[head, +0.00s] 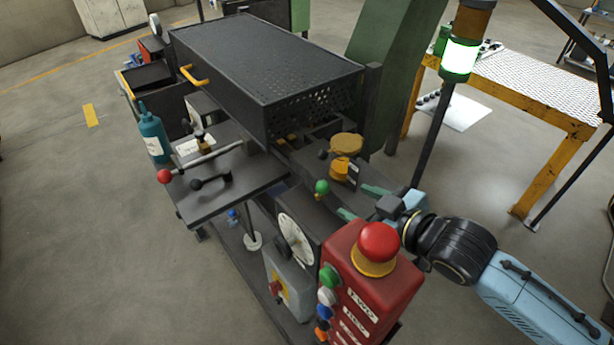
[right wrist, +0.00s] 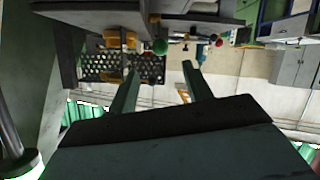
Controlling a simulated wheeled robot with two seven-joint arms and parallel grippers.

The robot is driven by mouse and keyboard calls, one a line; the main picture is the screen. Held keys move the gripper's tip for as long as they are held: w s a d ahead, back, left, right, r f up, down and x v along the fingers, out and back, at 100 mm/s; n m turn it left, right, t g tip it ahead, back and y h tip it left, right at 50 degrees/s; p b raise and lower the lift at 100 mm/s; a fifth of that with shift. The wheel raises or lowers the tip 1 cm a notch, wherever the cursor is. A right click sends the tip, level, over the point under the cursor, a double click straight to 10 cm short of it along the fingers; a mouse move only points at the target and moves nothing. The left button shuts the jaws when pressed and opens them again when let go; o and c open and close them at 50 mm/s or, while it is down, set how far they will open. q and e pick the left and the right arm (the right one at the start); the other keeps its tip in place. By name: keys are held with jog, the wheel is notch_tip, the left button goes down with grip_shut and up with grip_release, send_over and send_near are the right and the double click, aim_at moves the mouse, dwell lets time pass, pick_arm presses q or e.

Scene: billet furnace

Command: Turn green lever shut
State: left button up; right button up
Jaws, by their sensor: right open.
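The green lever shows as a green ball knob (head: 322,187) on a short stem, on the dark machine beside an orange-yellow fitting (head: 340,168). In the right wrist view the green knob (right wrist: 160,47) sits just beyond the gap between my fingertips. My right gripper (head: 361,202) comes in from the right, with its two green fingers apart and nothing between them. Its fingertips (right wrist: 160,69) point at the knob and appear short of it. The lower part of the lever is hard to make out. My left gripper is not in view.
A red button box (head: 372,290) with a large red push button stands close below my right gripper. A dial gauge (head: 296,240) is at its left. A lamp pole (head: 436,130) rises behind the gripper.

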aim_at(324, 189)
jog(key=x, duration=1.3)
jog(key=shift+a, duration=0.1)
jog(key=shift+f, duration=0.1)
grip_shut()
